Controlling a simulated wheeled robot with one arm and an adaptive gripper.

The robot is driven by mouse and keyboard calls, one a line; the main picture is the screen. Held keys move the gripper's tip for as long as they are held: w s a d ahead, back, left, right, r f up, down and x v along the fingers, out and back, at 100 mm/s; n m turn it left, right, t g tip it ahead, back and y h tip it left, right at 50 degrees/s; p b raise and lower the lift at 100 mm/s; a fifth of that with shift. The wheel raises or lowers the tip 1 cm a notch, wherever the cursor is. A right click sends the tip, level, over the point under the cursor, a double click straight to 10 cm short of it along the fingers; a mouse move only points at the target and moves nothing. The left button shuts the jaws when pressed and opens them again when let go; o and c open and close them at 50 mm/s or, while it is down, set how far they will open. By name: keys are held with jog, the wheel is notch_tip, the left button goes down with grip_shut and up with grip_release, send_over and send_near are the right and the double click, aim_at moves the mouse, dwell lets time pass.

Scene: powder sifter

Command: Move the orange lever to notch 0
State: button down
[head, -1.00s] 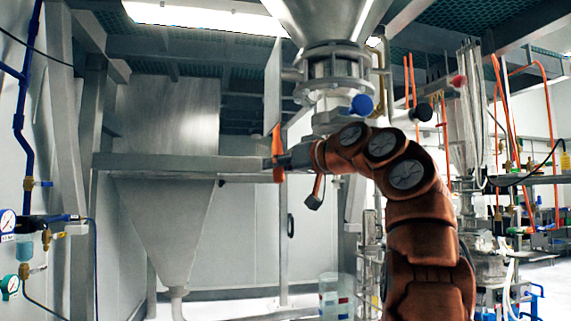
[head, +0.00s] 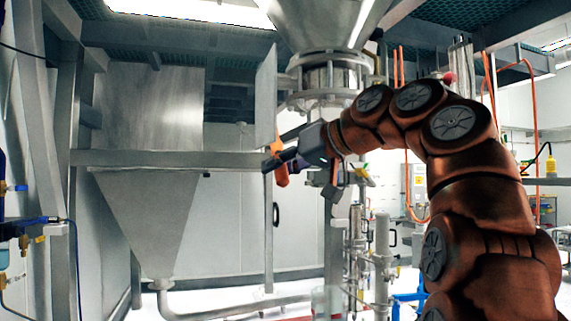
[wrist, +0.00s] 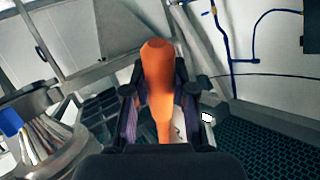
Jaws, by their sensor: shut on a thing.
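The orange lever (wrist: 158,85) stands between the two fingers of my gripper (wrist: 160,100) in the wrist view, with its rounded end toward the top of the picture. In the head view the lever (head: 281,174) shows at the tip of my gripper (head: 290,163), with its lower end hanging below the fingers and a thinner part above. My gripper is shut on the lever. The fingers hide part of the lever in the head view. Notch marks cannot be made out in either view.
The steel hopper and valve (head: 331,80) hang above and right of my gripper. A large grey funnel vessel (head: 145,215) and a horizontal beam (head: 165,158) lie to the left. Pipes and fittings (head: 381,240) stand below right. A vertical plate (head: 266,95) rises above the lever.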

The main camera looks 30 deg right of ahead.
jog(key=shift+r, duration=0.15)
jog(key=c, duration=0.9)
grip_release()
jog(key=shift+s+d+f+v, duration=0.15)
jog(key=shift+f+v, duration=0.4)
jog(key=shift+v, duration=1.9)
jog(key=shift+s+d+f+v, duration=0.15)
jog(key=shift+f+v, duration=0.45)
jog(key=shift+v, duration=1.9)
jog(key=shift+s+d+f+v, duration=0.15)
jog(key=shift+f+v, duration=0.4)
jog(key=shift+v, duration=1.9)
jog(key=shift+s, duration=0.4)
jog(key=shift+s+d, duration=0.2)
jog(key=shift+s, duration=0.1)
